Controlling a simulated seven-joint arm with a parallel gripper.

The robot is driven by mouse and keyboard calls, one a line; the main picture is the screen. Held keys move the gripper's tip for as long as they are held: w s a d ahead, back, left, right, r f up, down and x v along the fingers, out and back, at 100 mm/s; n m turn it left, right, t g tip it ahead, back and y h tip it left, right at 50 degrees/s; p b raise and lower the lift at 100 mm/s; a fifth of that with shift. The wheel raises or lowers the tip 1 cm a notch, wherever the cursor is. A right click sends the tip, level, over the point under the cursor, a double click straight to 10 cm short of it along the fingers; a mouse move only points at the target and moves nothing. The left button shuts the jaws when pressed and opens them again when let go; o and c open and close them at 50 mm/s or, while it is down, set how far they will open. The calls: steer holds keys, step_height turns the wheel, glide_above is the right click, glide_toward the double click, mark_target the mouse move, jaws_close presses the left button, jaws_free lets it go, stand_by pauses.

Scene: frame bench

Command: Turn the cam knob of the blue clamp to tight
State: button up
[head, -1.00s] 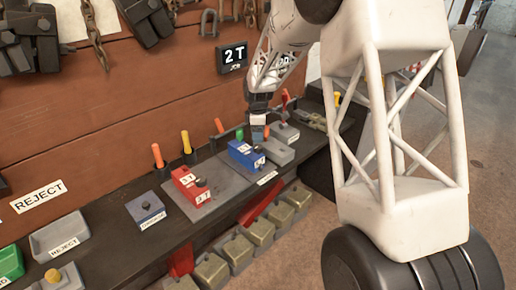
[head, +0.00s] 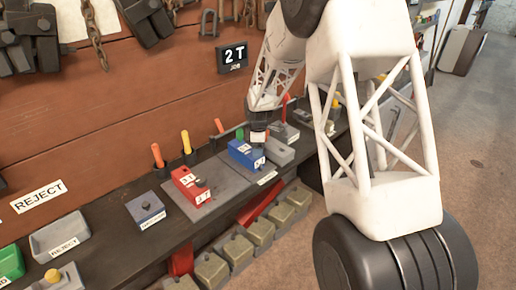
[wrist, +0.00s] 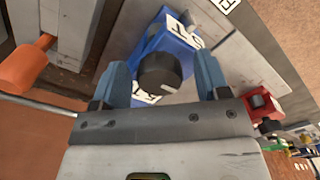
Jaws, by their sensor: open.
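The blue clamp (head: 240,156) sits on a grey plate on the bench, with white labels on it. In the wrist view the blue clamp (wrist: 176,42) carries a round black cam knob (wrist: 159,71) with a pale pointer mark at its lower right edge. My gripper (wrist: 162,64) is open, with one blue-grey finger on each side of the knob and gaps showing on both sides. In the head view my gripper (head: 258,136) is just above the blue clamp and hides its knob.
A red clamp (head: 184,178) stands left of the blue one on the plate (head: 222,180). A grey block (head: 280,153) stands close on the right. Orange and yellow handles (head: 186,142) rise behind. A blue-grey box with a button (head: 146,208) and a reject tray (head: 42,243) are further left.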

steer(key=shift+c, duration=0.5)
steer(key=c, duration=0.8)
steer(key=shift+c, duration=0.2)
